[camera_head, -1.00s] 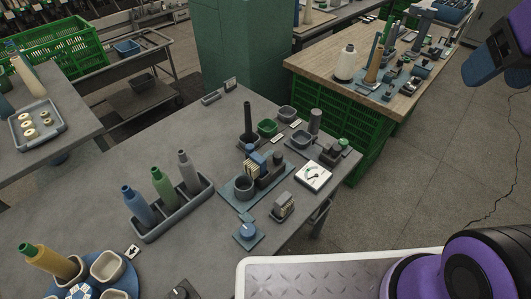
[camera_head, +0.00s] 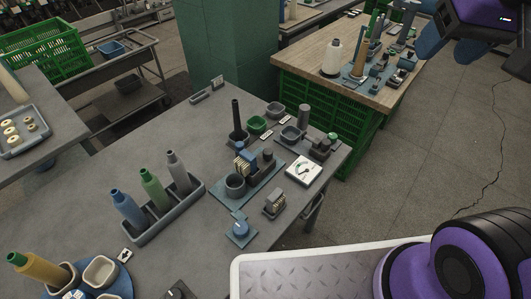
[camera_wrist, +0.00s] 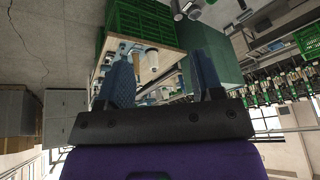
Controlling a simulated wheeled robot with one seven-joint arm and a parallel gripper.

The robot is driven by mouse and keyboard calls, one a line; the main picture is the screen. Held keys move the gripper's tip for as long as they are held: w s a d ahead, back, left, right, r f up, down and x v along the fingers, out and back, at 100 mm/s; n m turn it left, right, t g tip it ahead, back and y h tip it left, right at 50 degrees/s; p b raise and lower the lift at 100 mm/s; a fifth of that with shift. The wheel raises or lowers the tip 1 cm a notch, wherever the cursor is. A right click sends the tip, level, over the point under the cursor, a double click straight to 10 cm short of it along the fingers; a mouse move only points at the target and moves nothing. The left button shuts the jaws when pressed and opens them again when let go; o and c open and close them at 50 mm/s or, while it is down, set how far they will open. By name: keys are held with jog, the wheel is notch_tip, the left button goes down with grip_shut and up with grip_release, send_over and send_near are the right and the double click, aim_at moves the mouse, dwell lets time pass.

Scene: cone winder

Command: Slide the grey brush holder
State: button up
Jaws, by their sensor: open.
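A small grey block with cream bristle-like strips, which looks like the grey brush holder (camera_head: 275,205), stands on the near right part of the grey table (camera_head: 95,185) in the head view. My gripper (camera_head: 474,52) is at the upper right of that view, raised over the floor and well away from the block. Its blue fingers are apart with nothing between them. They also show spread in the wrist view (camera_wrist: 163,65), which looks out across the room; I cannot make out the brush holder there.
A blue plate (camera_head: 262,190) with a grey cup and upright parts stands behind the block. A grey tray (camera_head: 150,235) holds bottle-like cones. A wooden table (camera_head: 310,65) stands behind.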

jog(key=w+a+f+m+g, duration=0.15)
jog(key=w+a+f, duration=0.3)
jog(key=w, duration=0.45)
jog(key=m+g, duration=0.3)
jog(key=m, duration=0.1)
send_over(268, 151)
notch_tip(268, 151, down, 30)
jog(key=shift+h, duration=0.4)
notch_tip(268, 151, down, 11)
